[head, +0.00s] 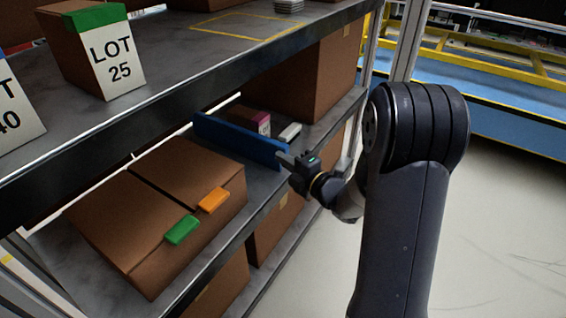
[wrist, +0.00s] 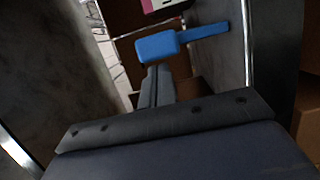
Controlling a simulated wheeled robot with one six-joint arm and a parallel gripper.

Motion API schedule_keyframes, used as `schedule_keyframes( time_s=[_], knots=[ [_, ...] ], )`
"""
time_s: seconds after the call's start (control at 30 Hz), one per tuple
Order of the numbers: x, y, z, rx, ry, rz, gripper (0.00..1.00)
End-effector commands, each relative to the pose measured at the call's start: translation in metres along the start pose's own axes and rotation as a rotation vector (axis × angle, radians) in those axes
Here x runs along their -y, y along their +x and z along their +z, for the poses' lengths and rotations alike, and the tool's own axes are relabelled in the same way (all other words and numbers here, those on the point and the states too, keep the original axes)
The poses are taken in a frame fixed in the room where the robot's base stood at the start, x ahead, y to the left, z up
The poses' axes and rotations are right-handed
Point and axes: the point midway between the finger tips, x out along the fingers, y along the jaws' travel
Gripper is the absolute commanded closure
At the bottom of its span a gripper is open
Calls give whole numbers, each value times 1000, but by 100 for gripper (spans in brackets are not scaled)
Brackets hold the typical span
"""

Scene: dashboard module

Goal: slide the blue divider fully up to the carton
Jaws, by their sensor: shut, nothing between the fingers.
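The blue divider (head: 238,139) stands upright on the lower shelf, running from the back to the front edge. My gripper (head: 284,158) is shut and empty at the divider's front end. In the wrist view, the shut fingers (wrist: 157,73) point at the blue divider (wrist: 157,46); I cannot tell whether they touch it. A brown carton (head: 150,245) with green and orange tabs lies left of the divider, with bare shelf between them. A small carton with a magenta-topped label (head: 263,123) stands behind the divider, partly hidden by it.
A white-grey object (head: 290,133) sits right of the divider, and a large brown box (head: 312,75) stands farther right. The upper shelf (head: 170,60) overhangs the lower shelf. More cartons (head: 275,228) stand below. Open floor (head: 490,220) lies to the right.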

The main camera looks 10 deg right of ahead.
Motion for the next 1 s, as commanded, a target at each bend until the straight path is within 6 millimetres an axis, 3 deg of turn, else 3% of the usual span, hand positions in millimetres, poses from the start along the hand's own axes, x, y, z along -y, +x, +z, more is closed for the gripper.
schedule_keyframes(
  time_s=[0.17,0.5,1.0],
  knots=[
    [0,0,2,0,-1,0,100],
    [1,11,44,1,-1,1,100],
    [-2,5,49,10,-1,1,100]
  ],
)
